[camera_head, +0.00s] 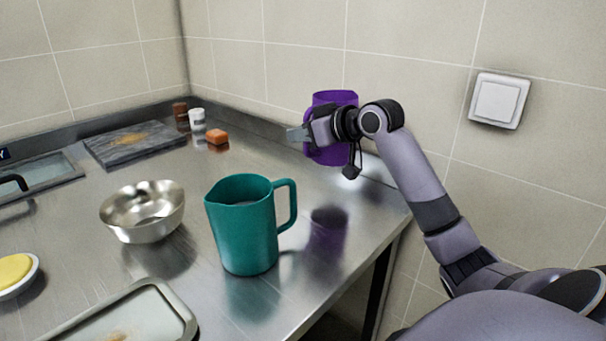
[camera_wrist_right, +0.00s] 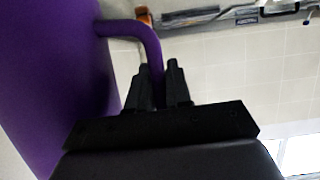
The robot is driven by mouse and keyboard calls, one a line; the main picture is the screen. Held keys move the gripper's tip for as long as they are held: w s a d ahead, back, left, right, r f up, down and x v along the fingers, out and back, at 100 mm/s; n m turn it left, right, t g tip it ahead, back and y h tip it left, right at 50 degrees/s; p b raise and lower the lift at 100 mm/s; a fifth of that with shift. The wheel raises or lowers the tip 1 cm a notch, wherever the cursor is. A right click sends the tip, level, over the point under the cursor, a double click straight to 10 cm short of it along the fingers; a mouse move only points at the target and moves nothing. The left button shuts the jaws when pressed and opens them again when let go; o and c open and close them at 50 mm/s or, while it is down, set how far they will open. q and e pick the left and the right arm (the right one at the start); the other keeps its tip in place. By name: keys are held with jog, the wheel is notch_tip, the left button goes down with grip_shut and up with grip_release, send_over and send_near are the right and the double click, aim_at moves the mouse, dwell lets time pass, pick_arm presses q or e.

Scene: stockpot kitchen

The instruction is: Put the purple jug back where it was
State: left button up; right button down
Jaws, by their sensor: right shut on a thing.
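The purple jug (camera_head: 335,99) is at the back right of the steel counter, near the tiled wall. My right gripper (camera_head: 298,134) is in front of it and hides part of it. In the right wrist view the jug's body (camera_wrist_right: 50,70) fills the left side. There my right gripper (camera_wrist_right: 159,78) is shut on the jug's handle (camera_wrist_right: 148,38). The jug looks upright and seems held above the counter, with a purple reflection below it. My left gripper is not in view.
A teal jug (camera_head: 241,225) stands at the counter's front right. A metal bowl (camera_head: 142,212), a tray (camera_head: 172,300) and a dish with a yellow thing (camera_head: 15,270) lie to the left.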

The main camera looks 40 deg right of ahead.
aim_at(309, 152)
notch_tip(309, 152, down, 5)
jog(key=shift+r, duration=0.2)
jog(key=shift+f+b, duration=0.35)
jog(key=shift+f, duration=1.8)
jog(key=c, duration=1)
grip_release()
jog(key=shift+c, duration=0.2)
jog(key=v, duration=1.2)
